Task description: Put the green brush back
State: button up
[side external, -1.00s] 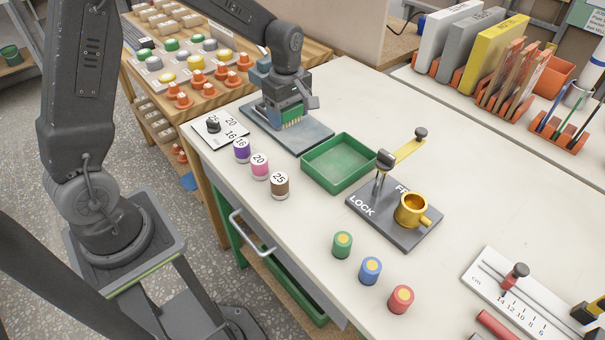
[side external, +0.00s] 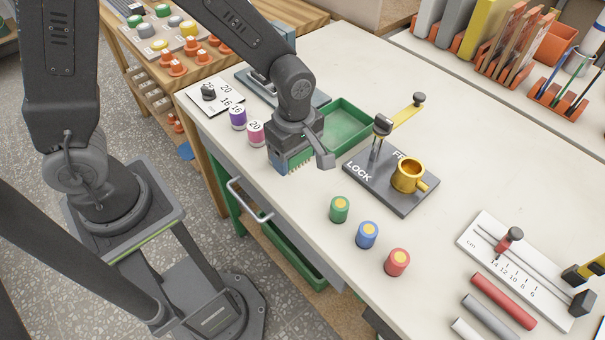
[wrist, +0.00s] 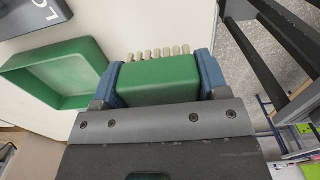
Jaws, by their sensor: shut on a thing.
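My gripper (wrist: 158,80) is shut on the green brush (wrist: 160,72), a green block with a row of pale bristle tufts along its far edge. Its two blue fingers press on the block's two ends. In the side external view my gripper (side external: 292,160) is over the front part of the white table, just in front of the green tray (side external: 364,115). Only a little of the brush and its bristles shows there below the fingers. The tray shows empty, partly covered by my wrist, and also appears in the wrist view (wrist: 22,76).
A purple cylinder (side external: 238,118) and a pink one (side external: 256,134) stand left of my gripper. A lock board (side external: 405,200) with a brass cup (side external: 408,175) is at the right. Green (side external: 339,209), blue (side external: 366,235) and red (side external: 397,262) cylinders stand in front of it.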

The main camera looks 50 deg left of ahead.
aim_at(302, 184)
jog(key=shift+w+d+f, duration=0.1)
jog(key=shift+d+f, duration=0.4)
jog(key=shift+d, duration=0.35)
jog(key=shift+d+f, duration=0.1)
jog(key=shift+f, duration=1.95)
jog(key=shift+f, duration=0.15)
jog(key=o, duration=0.9)
